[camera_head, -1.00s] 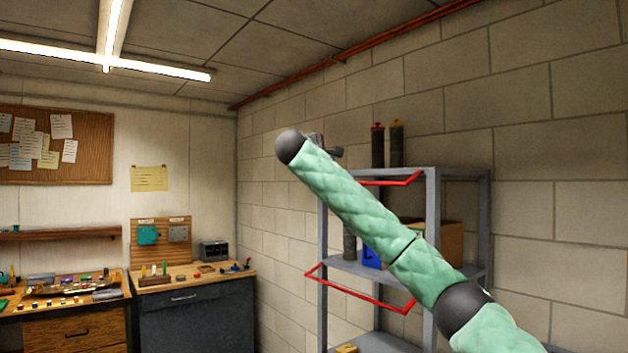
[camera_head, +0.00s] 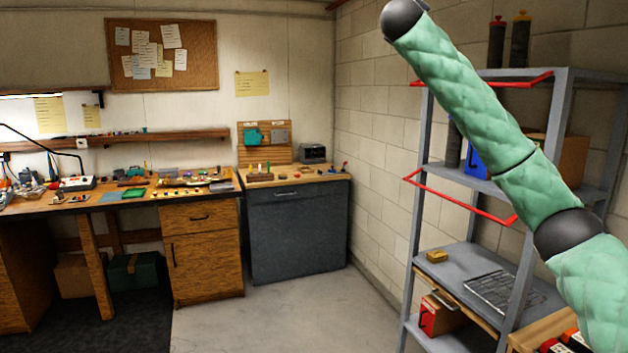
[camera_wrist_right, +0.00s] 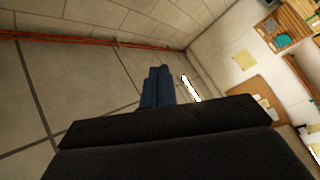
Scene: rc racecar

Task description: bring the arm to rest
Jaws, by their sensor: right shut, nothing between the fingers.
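My right arm (camera_head: 462,85), in a green quilted sleeve with dark joints, comes in from the lower right in the head view. It rises to the upper left, in front of the grey shelf. Its end at the top is a dark round joint; the gripper does not show there. In the right wrist view my right gripper (camera_wrist_right: 158,74) shows as two blue fingers close together, shut and empty, with the ceiling and upper wall behind. My left arm and gripper are not in view.
The grey metal shelf (camera_head: 417,215) with red rails (camera_head: 460,202) stands on the right, behind my arm in the picture. A wooden workbench (camera_head: 200,215) with small parts and a dark cabinet (camera_head: 296,232) line the back wall. The concrete floor (camera_head: 290,315) between is clear.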

